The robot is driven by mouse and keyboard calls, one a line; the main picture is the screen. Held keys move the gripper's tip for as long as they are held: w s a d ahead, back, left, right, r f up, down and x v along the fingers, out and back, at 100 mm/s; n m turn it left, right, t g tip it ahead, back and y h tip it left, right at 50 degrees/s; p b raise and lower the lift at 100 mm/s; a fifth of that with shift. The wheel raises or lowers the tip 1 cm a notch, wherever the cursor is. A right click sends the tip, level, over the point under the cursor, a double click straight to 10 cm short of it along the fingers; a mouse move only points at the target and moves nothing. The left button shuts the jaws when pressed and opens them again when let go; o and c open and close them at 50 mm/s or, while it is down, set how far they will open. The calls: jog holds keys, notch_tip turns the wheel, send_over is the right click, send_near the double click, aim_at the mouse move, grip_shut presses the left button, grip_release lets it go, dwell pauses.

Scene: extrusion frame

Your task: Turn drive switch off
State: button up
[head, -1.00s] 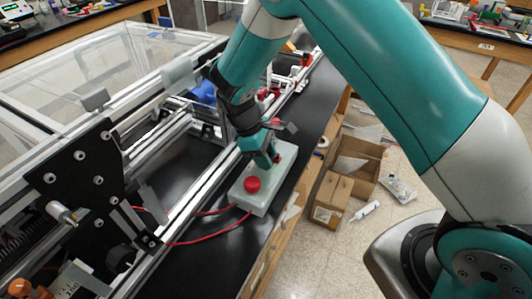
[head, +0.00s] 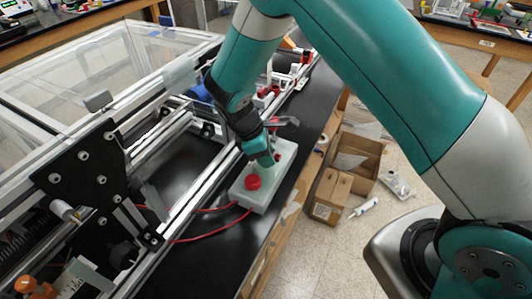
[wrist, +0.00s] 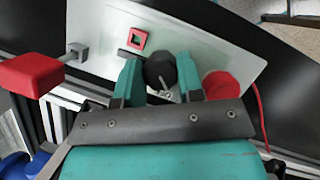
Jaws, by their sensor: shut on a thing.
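The pale control box (head: 262,204) lies on the black bench edge. It carries a red round button (head: 252,182), which also shows at the right in the wrist view (wrist: 221,85). A black rotary knob (wrist: 160,70) with a white pointer line sits between my fingers; I take it to be the drive switch. My gripper (wrist: 159,77) is shut on this knob, one teal finger on each side. In the head view my gripper (head: 262,157) hides the knob. Lettering beside the knob is partly covered.
The box also has a red square-framed part (wrist: 139,39). A red block on a grey stem (wrist: 30,76) stands near my gripper in the wrist view. The aluminium frame (head: 190,192) runs along the left. Red wires (head: 205,238) leave the box. Cardboard boxes (head: 357,160) stand on the floor.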

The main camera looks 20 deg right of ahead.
jog(key=o, duration=0.9)
jog(key=shift+r, duration=0.1)
notch_tip(320, 180, up, 20)
jog(key=shift+f+b, duration=0.1)
jog(key=shift+b, duration=1)
